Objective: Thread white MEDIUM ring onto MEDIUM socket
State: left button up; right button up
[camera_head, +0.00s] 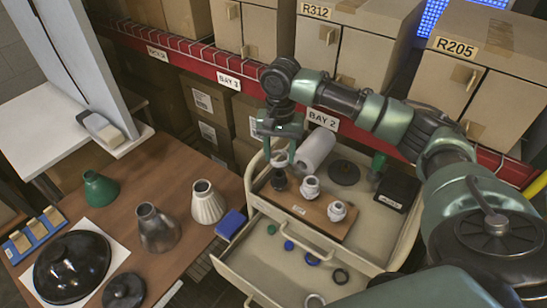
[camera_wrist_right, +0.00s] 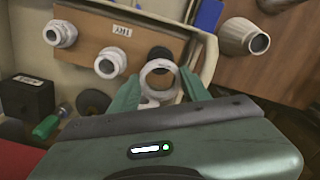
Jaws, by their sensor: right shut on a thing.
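My right gripper (camera_head: 279,150) is shut on the white ring (camera_wrist_right: 160,76), which sits between its green fingertips (camera_wrist_right: 160,92) in the right wrist view. The ring is just above the black socket (camera_head: 279,179). Two white fittings (camera_head: 310,187) (camera_head: 337,210) stand on the same board. Whether the ring touches the socket cannot be told. My left gripper is not in view.
A lower drawer holds several small rings. The wooden table (camera_head: 190,240) at left carries lamp shades and a blue box (camera_head: 230,224).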

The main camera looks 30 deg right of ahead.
send_over(279, 174)
jog(key=s, duration=0.1)
jog(key=shift+s+a+f, duration=0.1)
jog(key=shift+a+f, duration=0.15)
jog(key=shift+f, duration=0.9)
jog(key=shift+s+a+f, duration=0.1)
jog(key=shift+a+f, duration=0.1)
jog(key=shift+f, duration=0.95)
jog(key=shift+w+f, duration=0.1)
jog(key=shift+f, duration=1.2)
jog(key=shift+f, duration=0.65)
jog(key=o, duration=0.4)
grip_shut()
jog(key=shift+s+f, duration=0.2)
jog(key=shift+s, duration=0.05)
